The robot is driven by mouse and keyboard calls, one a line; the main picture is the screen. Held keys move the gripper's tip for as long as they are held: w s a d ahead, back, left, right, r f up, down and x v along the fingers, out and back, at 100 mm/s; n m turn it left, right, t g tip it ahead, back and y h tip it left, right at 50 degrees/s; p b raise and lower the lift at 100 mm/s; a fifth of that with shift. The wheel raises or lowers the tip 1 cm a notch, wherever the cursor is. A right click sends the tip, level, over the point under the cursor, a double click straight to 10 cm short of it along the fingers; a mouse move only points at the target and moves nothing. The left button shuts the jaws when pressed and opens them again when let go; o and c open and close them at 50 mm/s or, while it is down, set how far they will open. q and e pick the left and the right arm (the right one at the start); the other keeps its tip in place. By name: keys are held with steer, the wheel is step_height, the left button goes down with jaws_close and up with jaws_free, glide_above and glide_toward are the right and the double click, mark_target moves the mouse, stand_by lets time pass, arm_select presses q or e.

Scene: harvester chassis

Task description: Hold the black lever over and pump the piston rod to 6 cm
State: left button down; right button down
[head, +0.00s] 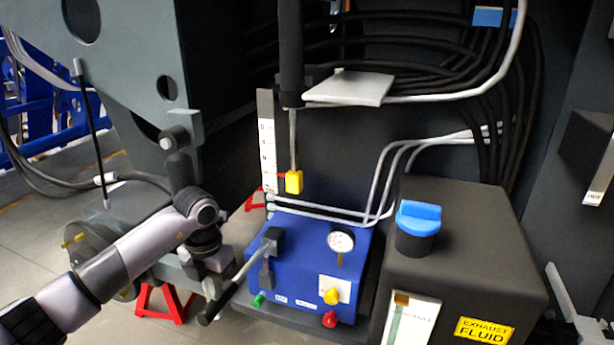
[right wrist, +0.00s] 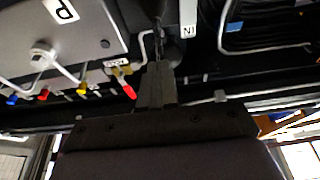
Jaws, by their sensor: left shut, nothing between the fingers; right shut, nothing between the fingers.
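A blue pump unit (head: 300,262) stands low in the middle of the head view. A lever with a grey rod and a black grip (head: 214,303) slopes down to the left from its dark block (head: 270,241). My left gripper (head: 212,287) points down close by the black grip; its fingertips are small, and I cannot tell whether they touch it. Above the pump, a thin piston rod (head: 293,140) hangs from a black cylinder (head: 290,55) and ends in a yellow block (head: 294,182) beside a white scale (head: 267,150). My right gripper (right wrist: 157,85) is shut and empty in the right wrist view.
A gauge (head: 341,242) and coloured knobs sit on the pump. A black exhaust fluid tank (head: 460,240) with a blue cap stands at right. Hoses and a grey plate (head: 350,88) are above. In the right wrist view, a red-tipped lever (right wrist: 129,91) is near the fingers.

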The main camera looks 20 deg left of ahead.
arm_select(q)
steer(key=shift+f, duration=0.3)
stand_by(0.6)
steer(key=shift+f, duration=5.5)
steer(key=r, duration=1.2)
steer(key=shift+s+r, duration=0.2)
steer(key=shift+r, duration=0.1)
steer(key=shift+f, duration=0.25)
